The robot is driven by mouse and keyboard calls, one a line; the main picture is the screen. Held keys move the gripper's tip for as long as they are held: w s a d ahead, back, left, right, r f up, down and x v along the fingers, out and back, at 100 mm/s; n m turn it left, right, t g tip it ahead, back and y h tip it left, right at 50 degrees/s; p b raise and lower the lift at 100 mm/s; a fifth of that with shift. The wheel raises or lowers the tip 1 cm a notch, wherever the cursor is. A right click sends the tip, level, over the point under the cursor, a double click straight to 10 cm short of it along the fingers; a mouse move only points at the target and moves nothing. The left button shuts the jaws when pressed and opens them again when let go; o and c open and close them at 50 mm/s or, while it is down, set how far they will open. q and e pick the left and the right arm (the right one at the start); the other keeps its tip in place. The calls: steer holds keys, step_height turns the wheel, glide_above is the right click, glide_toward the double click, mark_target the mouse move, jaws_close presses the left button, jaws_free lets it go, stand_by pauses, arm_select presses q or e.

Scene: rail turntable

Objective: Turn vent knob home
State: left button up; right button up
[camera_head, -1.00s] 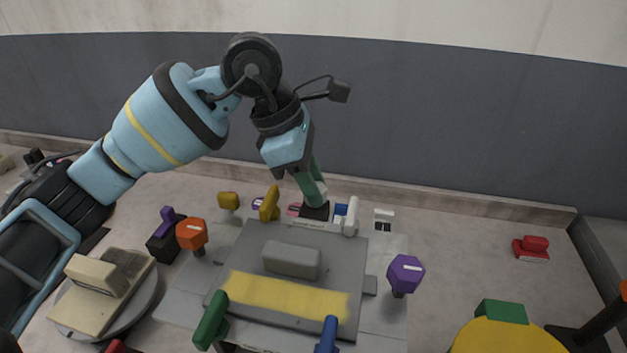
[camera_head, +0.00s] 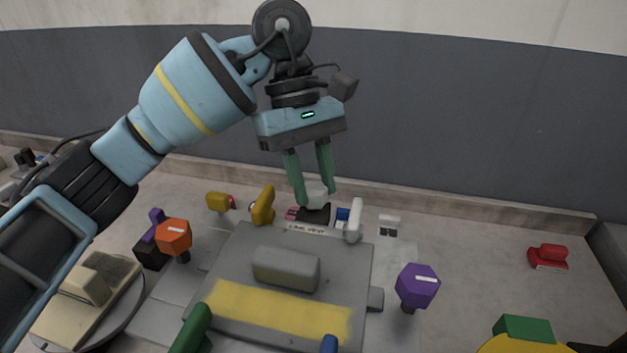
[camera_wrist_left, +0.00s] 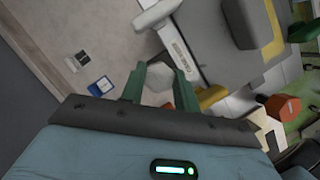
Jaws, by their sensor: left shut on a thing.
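The vent knob (camera_head: 316,195) is a pale grey knob on a black base at the back edge of the grey panel. A white label (camera_head: 306,229) reading "LINE VENT" lies just in front of it. My left gripper (camera_head: 315,196) points down from above with its two green fingers shut on the knob, one on each side. In the left wrist view the pale knob (camera_wrist_left: 159,79) also shows between the green fingertips. The knob's pointer or mark cannot be made out. My right gripper is not in view.
A white lever (camera_head: 354,219) and a yellow knob (camera_head: 263,206) stand close on either side. The grey panel (camera_head: 345,260) carries a raised grey block (camera_head: 286,268). An orange knob (camera_head: 173,236) is left, a purple knob (camera_head: 417,286) right. The wall rises behind.

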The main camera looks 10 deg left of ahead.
arm_select(q)
steer(key=shift+m+y, duration=0.5)
steer(key=shift+m, duration=0.8)
steer(key=shift+g, duration=0.3)
steer(key=o, duration=1)
steer(key=shift+w+r, duration=0.1)
steer(key=p+v, duration=0.1)
steer(key=v, duration=0.6)
steer(key=shift+r, duration=0.3)
steer(key=shift+f, duration=0.1)
